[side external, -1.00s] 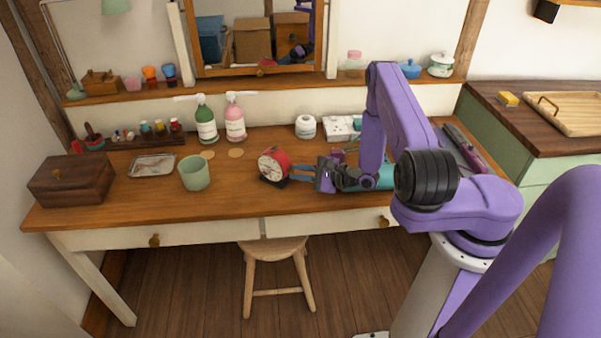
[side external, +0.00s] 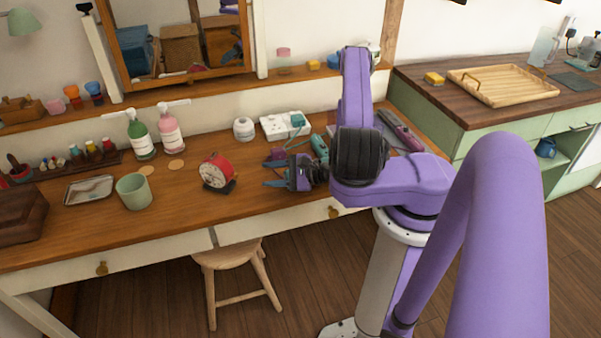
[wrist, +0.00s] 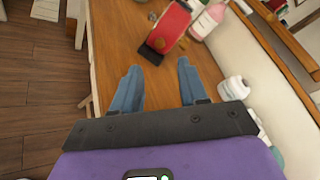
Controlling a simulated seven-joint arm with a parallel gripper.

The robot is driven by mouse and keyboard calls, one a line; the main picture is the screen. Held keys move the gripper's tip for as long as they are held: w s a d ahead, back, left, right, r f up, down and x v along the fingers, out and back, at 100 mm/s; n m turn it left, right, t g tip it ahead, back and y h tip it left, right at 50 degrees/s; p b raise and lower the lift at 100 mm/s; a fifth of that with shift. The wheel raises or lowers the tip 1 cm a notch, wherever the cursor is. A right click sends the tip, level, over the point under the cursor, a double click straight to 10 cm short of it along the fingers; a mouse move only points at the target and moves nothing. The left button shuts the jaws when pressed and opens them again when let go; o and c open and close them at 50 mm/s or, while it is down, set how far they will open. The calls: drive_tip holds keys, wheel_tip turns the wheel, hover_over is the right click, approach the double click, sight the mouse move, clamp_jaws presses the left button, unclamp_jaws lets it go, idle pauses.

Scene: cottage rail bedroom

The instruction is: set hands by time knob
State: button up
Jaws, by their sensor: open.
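A red alarm clock (side external: 216,170) with a pale round face and dark base stands upright on the wooden desk (side external: 110,225). Its face is turned toward the front left in the side view. My gripper (side external: 266,174) is to the right of the clock, with a clear gap of desk between. Its blue fingers are spread and empty. In the wrist view the fingers (wrist: 158,68) are apart, and the clock's red body (wrist: 172,25) and dark base lie beyond the tips.
A green cup (side external: 134,191) stands left of the clock. Green (side external: 140,138) and pink (side external: 170,134) pump bottles stand behind it. A white jar (side external: 244,129) and a white power strip (side external: 285,125) are behind my gripper. A stool (side external: 232,258) is below the desk.

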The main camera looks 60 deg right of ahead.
drive_tip(key=v, duration=0.8)
drive_tip(key=shift+s, duration=0.35)
drive_tip(key=shift+r, duration=0.1)
drive_tip(key=w+a+r+n+g+y, duration=0.3)
drive_tip(key=a+r+n+g+y, duration=0.6)
drive_tip(key=n+g, duration=0.9)
drive_tip(key=s+a+r+n+t+h, duration=0.1)
drive_tip(key=s+a+r+n+h, duration=0.2)
drive_tip(key=s+r+n+h, duration=0.2)
drive_tip(key=s+a+r+n+t+h, duration=0.2)
drive_tip(key=s+r+n+h, duration=0.4)
drive_tip(key=s+n, duration=0.5)
drive_tip(key=shift+a+r+n+h, duration=0.2)
drive_tip(key=shift+a+n+h, duration=0.7)
drive_tip(key=shift+n, duration=0.4)
drive_tip(key=shift+o, duration=0.2)
